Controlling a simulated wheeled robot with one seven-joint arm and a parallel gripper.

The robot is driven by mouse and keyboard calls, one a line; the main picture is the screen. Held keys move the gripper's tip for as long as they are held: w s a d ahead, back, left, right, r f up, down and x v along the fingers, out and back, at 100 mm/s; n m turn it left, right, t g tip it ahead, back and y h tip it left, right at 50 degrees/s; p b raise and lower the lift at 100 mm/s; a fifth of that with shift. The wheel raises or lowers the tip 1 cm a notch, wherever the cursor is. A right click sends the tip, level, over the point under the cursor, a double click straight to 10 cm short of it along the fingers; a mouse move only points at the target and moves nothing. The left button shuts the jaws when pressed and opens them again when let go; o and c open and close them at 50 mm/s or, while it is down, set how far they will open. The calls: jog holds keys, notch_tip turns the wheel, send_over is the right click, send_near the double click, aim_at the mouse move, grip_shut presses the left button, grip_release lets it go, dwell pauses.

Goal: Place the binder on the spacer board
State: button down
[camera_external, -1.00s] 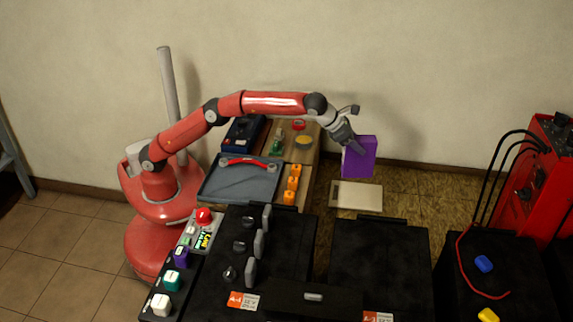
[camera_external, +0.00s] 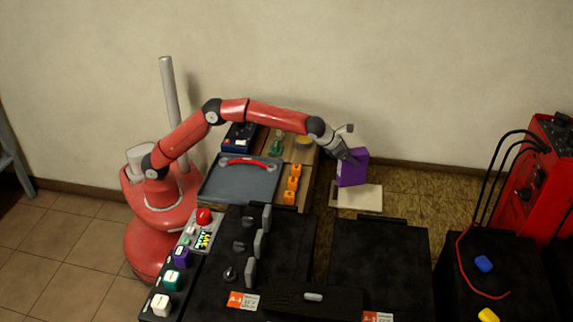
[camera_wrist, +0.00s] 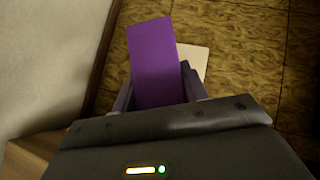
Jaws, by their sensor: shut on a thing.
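A purple binder (camera_external: 352,169) is held upright, slightly tilted, in my gripper (camera_external: 352,158). The wrist view shows the binder (camera_wrist: 152,62) between the two fingers of my gripper (camera_wrist: 160,92). The pale spacer board (camera_external: 362,202) lies flat on the brown patterned floor area. The binder's lower edge is over or at the board's back part; I cannot tell whether they touch. In the wrist view, a corner of the board (camera_wrist: 193,60) shows to the right of the binder, and the rest is hidden behind it.
A wooden bench with a grey tray (camera_external: 238,182) and orange blocks (camera_external: 292,184) stands to the left. Black battery cases (camera_external: 378,265) stand in front of the board. A red cabinet (camera_external: 540,185) with cables is at the right. Brown floor right of the board is clear.

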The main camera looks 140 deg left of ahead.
aim_at(349, 168)
notch_tip(349, 168, down, 6)
jog(key=shift+r+b, duration=0.15)
jog(key=shift+b, duration=0.35)
jog(key=shift+r, duration=0.1)
jog(key=c, duration=0.8)
grip_release()
jog(key=shift+f, duration=0.25)
jog(key=shift+o, duration=0.2)
jog(key=shift+r, duration=0.2)
jog(key=v, duration=1.2)
jog(key=shift+w+d, duration=0.1)
